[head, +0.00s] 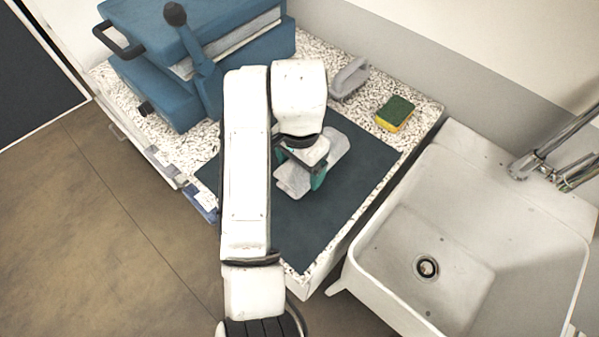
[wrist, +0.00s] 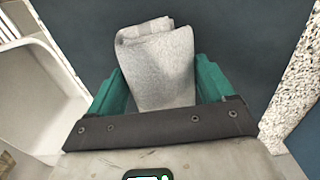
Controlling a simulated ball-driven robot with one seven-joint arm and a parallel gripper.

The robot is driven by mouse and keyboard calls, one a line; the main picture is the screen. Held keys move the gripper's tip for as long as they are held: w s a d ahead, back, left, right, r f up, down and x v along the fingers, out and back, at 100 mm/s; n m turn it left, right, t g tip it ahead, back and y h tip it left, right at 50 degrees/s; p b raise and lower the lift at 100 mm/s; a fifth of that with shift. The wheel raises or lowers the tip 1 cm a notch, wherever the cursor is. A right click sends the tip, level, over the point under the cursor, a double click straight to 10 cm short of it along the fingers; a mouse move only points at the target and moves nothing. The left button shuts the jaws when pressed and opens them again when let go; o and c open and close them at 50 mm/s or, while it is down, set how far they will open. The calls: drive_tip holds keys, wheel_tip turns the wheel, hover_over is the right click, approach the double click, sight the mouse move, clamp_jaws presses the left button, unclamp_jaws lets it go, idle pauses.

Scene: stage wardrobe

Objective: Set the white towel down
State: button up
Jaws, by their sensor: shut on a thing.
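The white towel (wrist: 158,66) is a folded, greyish-white cloth. In the wrist view it sits between the two green fingers of my gripper (wrist: 160,85), which is shut on it. In the head view the towel (head: 292,184) shows on both sides of my gripper (head: 316,170), over the dark blue mat (head: 335,222) on the speckled counter. My arm hides part of the towel and mat. I cannot tell whether the towel touches the mat.
A blue press-like machine with a lever (head: 165,50) stands at the back left of the counter. A grey handled object (head: 349,78) and a green-yellow sponge (head: 395,113) lie behind the mat. A white sink (head: 460,225) is at right. The mat's front part is bare.

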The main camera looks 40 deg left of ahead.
drive_tip(key=shift+f, duration=1.1)
drive_tip(key=shift+f, duration=0.15)
drive_tip(key=o, duration=0.9)
